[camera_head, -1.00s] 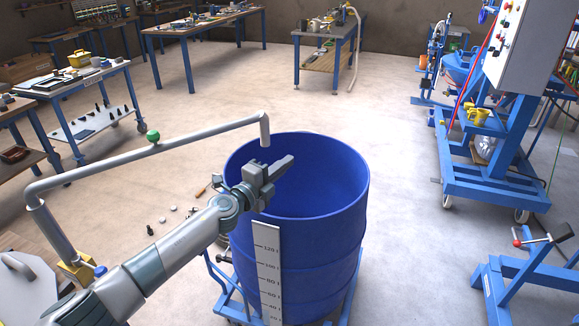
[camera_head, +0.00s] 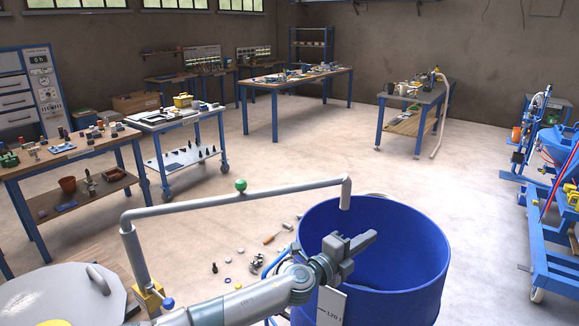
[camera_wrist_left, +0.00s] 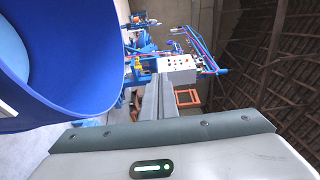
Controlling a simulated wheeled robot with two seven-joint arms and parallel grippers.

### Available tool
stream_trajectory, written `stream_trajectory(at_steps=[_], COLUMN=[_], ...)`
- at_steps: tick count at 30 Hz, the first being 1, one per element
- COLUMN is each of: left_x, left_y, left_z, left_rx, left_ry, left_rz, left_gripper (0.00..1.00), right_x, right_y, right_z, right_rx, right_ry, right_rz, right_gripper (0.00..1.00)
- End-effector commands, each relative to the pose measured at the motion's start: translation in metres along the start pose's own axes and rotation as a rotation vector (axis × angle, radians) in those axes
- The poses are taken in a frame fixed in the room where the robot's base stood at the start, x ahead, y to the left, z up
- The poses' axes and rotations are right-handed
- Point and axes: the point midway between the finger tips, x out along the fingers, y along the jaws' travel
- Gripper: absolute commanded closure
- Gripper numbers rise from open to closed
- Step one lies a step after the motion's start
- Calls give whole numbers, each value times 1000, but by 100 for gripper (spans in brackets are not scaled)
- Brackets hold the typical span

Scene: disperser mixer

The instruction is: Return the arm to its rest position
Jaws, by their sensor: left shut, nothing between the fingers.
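My left arm (camera_head: 245,302) reaches in from the bottom of the head view. Its left gripper (camera_head: 368,239) is shut and empty, and in the picture it overlaps the near-left rim and opening of a large blue drum (camera_head: 400,302). I cannot tell how high it is above the rim. In the left wrist view the grey shut fingers (camera_wrist_left: 157,102) point up the picture, with the drum (camera_wrist_left: 72,103) beside them on the left. The right gripper is in neither view.
A grey pipe (camera_head: 290,189) with a green knob (camera_head: 240,185) runs behind my left arm and ends over the drum. A round grey lid (camera_head: 50,300) is at lower left. Workbenches stand further back, and a blue machine frame (camera_head: 562,240) stands at right. Small items lie on the floor.

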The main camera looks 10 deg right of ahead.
Motion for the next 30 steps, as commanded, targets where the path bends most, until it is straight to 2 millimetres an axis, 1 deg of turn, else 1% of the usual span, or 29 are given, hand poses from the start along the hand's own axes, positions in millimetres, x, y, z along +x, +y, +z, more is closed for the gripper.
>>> stream_trajectory(at_steps=[5, 8, 11, 14, 17, 20, 23, 24, 26, 27, 29, 30], left_x=[-11, -24, -43, -68, -98, -133, -172, -189, -215, -233, -261, -281], left_y=[6, 10, 18, 30, 48, 69, 95, 106, 122, 133, 151, 162], left_z=[-5, -6, -2, 6, 17, 27, 36, 38, 41, 42, 42, 41], left_rx=[-111, -222, -360, -507, -653, -790, -920, -971, -1043, -1089, -1158, -1202], left_ry=[-49, -108, -188, -284, -389, -497, -608, -652, -718, -763, -829, -873], left_rz=[-33, -63, -92, -114, -125, -125, -114, -108, -96, -86, -69, -55], left_gripper=[100, 100, 100, 100, 100, 100, 100, 100, 100, 100, 100, 100], right_x=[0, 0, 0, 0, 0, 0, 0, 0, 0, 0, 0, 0], right_y=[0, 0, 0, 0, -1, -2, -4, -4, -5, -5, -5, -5], right_z=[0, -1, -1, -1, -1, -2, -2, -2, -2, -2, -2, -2], right_rx=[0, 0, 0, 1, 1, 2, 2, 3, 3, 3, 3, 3], right_ry=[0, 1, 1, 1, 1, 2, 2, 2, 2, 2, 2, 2], right_rz=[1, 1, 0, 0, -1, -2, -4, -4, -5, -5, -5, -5], right_gripper=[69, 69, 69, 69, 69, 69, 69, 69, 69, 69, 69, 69])
